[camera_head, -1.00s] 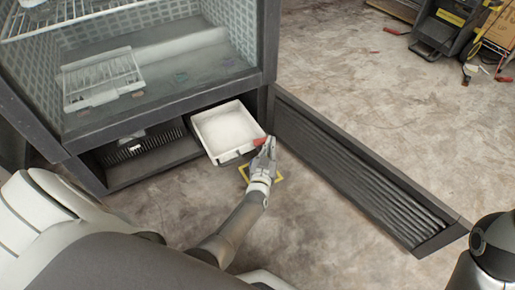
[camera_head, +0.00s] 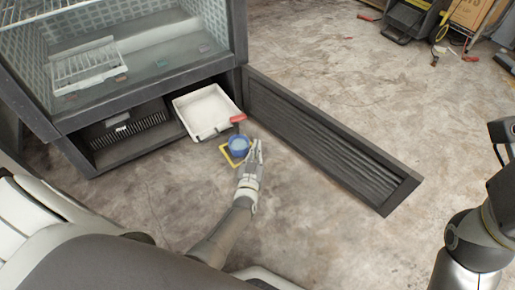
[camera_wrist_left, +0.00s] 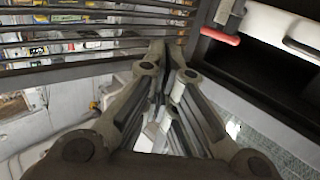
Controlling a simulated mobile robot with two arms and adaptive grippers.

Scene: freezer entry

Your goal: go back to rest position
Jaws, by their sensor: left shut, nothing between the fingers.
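My left gripper (camera_head: 253,150) is shut and empty in front of the freezer cabinet, near a blue cup-like object (camera_head: 238,146). Its closed fingers also fill the middle of the left wrist view (camera_wrist_left: 172,55). My right arm (camera_head: 475,235) stands at the right edge. A dark part at its upper end is cut off by the frame, so the state of its gripper does not show.
A white tray (camera_head: 190,97) sits in the cabinet's lower opening, with a red-handled tool (camera_head: 238,118) at its front corner. A yellow square frame (camera_head: 226,154) lies under the blue object. A long dark grille panel (camera_head: 330,145) lies right of the cabinet.

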